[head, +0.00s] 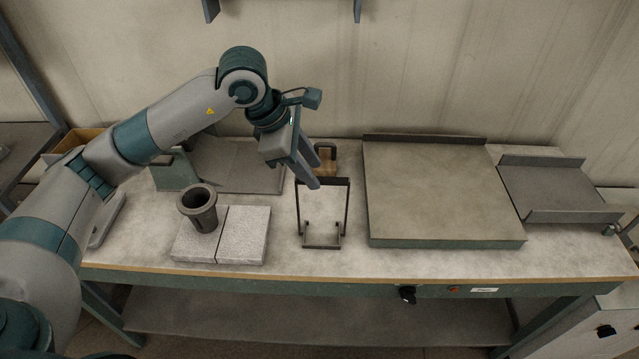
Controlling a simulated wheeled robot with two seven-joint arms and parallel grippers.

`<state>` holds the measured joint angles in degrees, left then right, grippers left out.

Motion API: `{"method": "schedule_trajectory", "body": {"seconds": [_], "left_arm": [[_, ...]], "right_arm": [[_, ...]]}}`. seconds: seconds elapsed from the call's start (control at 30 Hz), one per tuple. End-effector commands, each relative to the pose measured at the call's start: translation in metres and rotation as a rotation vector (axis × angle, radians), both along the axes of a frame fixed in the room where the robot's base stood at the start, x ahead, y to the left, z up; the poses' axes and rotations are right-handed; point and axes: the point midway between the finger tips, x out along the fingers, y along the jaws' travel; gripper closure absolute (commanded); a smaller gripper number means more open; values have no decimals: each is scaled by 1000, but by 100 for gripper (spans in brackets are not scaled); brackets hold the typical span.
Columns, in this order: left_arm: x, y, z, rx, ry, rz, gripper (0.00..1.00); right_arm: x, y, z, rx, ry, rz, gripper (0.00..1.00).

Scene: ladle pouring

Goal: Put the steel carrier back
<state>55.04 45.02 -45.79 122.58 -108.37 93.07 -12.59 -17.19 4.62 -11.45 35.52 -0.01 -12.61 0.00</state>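The steel carrier (346,212) appears to be the thin dark upright frame at the middle of the bench, with a top bar, two side bars and a low foot bar. My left gripper (316,174) is above its upper left part, pointing down and to the right. Its two fingers look parted, with nothing visible between them. One fingertip overlaps the top bar in the picture; I cannot tell whether they touch. A dark grey flared cup (198,207) stands on pale blocks to the left. My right gripper is out of view.
The pale blocks (245,235) lie at the front left. A small brown block (328,160) is behind the frame. A large raised slab (440,195) fills the right of centre, with a grey tray (555,190) beyond it. Bare bench lies between blocks and frame.

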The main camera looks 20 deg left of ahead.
Motion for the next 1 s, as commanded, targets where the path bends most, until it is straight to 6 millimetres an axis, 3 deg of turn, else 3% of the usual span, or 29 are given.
{"method": "schedule_trajectory", "body": {"seconds": [0.3,1.0], "left_arm": [[-7,8,24,-1,-1,0,67],[-7,8,24,0,0,1,67]], "right_arm": [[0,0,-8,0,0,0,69],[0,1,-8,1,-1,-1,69]]}}
